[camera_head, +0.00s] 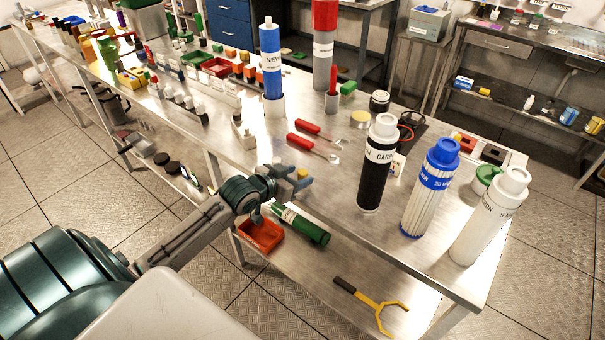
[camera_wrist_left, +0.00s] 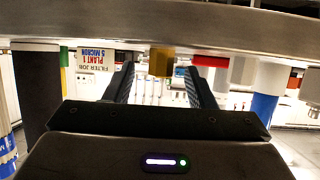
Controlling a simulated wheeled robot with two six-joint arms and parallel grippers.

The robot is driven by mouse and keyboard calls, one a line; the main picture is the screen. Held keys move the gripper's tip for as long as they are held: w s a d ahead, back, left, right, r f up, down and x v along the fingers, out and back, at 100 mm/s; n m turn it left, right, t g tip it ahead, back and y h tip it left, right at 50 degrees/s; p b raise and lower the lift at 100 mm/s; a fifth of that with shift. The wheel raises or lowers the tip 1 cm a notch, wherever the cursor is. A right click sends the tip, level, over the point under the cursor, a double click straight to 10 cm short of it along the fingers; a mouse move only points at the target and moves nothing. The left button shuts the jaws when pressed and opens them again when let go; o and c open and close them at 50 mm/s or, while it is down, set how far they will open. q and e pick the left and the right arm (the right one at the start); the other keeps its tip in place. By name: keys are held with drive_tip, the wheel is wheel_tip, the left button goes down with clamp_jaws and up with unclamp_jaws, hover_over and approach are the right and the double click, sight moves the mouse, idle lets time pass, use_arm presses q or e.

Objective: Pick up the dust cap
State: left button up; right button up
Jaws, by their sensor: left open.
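A small yellow cap, likely the dust cap (camera_head: 302,173), is at the table's near edge, by the fingertips of my left gripper (camera_head: 292,177). In the left wrist view, which shows the scene upside down, the dust cap (camera_wrist_left: 161,61) looks brownish yellow and lies in line with the gap between the two dark fingers. My left gripper (camera_wrist_left: 160,82) is open, with visible space on both sides of the cap. I cannot tell how far the cap reaches between the fingers. My right gripper is not in view.
A black canister (camera_head: 376,170), a blue-topped filter (camera_head: 428,195) and a white canister (camera_head: 487,225) stand to the right. Red screwdrivers (camera_head: 305,142) lie behind the gripper. A green cylinder (camera_head: 301,224) and an orange tray (camera_head: 261,236) are on the lower shelf.

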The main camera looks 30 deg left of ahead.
use_arm(q)
drive_tip(key=shift+x, duration=1.2)
drive_tip(key=shift+w, duration=0.2)
drive_tip(key=shift+f, duration=0.1)
drive_tip(key=c, duration=1)
drive_tip(key=shift+c, duration=0.2)
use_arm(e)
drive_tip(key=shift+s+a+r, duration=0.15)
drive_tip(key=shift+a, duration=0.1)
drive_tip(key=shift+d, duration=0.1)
